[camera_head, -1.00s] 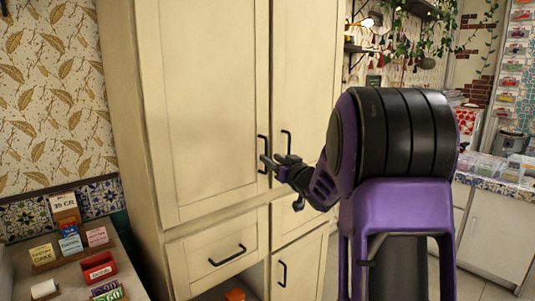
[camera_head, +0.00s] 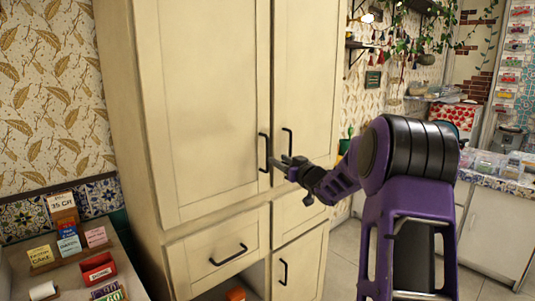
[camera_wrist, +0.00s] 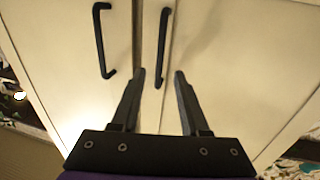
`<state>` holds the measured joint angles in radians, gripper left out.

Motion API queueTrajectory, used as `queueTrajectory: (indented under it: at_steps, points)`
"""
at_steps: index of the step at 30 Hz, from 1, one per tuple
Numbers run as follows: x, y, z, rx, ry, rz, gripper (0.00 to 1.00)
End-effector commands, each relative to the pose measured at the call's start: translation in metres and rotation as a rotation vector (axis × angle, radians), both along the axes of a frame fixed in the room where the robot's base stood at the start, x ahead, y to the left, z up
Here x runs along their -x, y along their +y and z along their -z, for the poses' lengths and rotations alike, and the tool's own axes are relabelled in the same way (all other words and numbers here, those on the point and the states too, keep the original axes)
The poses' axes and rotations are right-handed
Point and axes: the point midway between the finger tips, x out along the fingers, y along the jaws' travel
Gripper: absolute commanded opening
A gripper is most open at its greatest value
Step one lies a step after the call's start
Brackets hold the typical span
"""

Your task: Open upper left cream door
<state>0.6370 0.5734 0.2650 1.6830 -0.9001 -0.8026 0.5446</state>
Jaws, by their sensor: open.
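The upper left cream door (camera_head: 205,110) is shut and has a dark vertical bar handle (camera_head: 263,153) near its right edge. My gripper (camera_head: 279,163) is open, with its fingertips close to the lower part of this handle. In the wrist view my gripper (camera_wrist: 160,77) has its two fingers spread and empty. One dark handle (camera_wrist: 163,45) shows ahead, lined up with the gap between the fingertips. Its end shows between the tips, but I cannot tell whether they touch it. The other door's handle shows farther left in that view (camera_wrist: 99,40).
The upper right cream door (camera_head: 308,80) is shut, with its own handle (camera_head: 287,145) close beside. Below are a drawer (camera_head: 220,250) and a lower door (camera_head: 298,270). A counter with small cards (camera_head: 68,240) stands at left. Open floor (camera_head: 345,245) lies to the right.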

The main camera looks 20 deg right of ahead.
Motion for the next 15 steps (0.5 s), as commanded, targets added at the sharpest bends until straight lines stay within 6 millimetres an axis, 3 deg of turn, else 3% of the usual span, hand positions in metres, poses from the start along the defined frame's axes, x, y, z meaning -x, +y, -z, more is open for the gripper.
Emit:
queueTrajectory:
  at_steps: [6,15]
  points:
    - [-0.045,0.010,0.000,0.000,-0.001,-0.003,0.45]
    - [-0.078,0.015,0.000,0.000,0.000,-0.001,0.45]
